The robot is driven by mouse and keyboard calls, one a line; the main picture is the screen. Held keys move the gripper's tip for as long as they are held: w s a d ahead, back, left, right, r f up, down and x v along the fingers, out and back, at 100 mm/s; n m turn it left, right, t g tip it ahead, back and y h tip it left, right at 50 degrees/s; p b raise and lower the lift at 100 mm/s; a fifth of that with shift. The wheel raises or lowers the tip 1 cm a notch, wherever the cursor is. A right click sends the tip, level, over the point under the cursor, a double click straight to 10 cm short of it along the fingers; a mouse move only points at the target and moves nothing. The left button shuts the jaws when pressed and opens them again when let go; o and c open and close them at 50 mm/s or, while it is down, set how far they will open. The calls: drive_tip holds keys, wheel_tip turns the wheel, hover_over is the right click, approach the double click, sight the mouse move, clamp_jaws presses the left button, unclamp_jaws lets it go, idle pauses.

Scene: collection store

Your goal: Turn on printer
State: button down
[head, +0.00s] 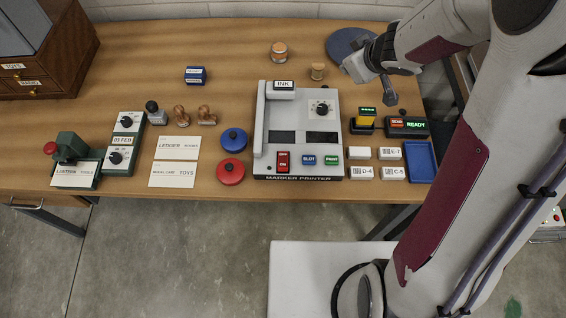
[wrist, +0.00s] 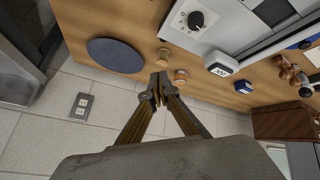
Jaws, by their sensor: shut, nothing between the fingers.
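The marker printer (head: 337,110) is a light grey machine standing at the middle right of the wooden table. Its front carries a red rocker switch (head: 283,161) marked OFF and ON, a blue button (head: 308,160) and a green PRINT button (head: 331,160). I cannot tell which way the rocker is set. A black dial (head: 322,108) sits near its top; the printer also shows upside down in the wrist view (wrist: 222,22). My gripper (head: 388,92) is shut and empty, above the table to the right of the printer's far end, apart from it. It also shows in the wrist view (wrist: 158,92).
Right of the printer stand a yellow stamp (head: 364,118), a box lit READY (head: 414,125), white blocks (head: 391,153) and a blue tray (head: 421,160). Left are red (head: 231,172) and blue (head: 233,140) round tins and cards (head: 178,148). A dark blue disc (head: 345,45) lies behind.

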drive_tip(key=s+a+f+n+g+y, duration=0.1)
drive_tip(key=s+a+f+g+y, duration=0.15)
drive_tip(key=a, duration=0.35)
drive_tip(key=r+g+y, duration=0.1)
drive_tip(key=g+y, duration=0.4)
drive_tip(key=g, duration=0.3)
hover_over(286, 163)
drive_tip(key=w, duration=0.2)
drive_tip(key=shift+s+r+t, duration=0.1)
drive_tip(key=shift+s+t, duration=0.05)
drive_tip(key=shift+t, duration=0.1)
drive_tip(key=shift+f, duration=0.2)
drive_tip(key=shift+s+f, duration=0.25)
drive_tip(key=shift+f, duration=1.1)
drive_tip(key=shift+s+f, duration=0.3)
drive_tip(key=shift+f, duration=1.1)
drive_tip(key=shift+s+f, duration=0.25)
drive_tip(key=shift+f, duration=1.1)
drive_tip(key=shift+s+f, duration=0.15)
drive_tip(key=shift+f, duration=0.7)
drive_tip(key=shift+r, duration=0.2)
drive_tip(key=shift+r, duration=0.6)
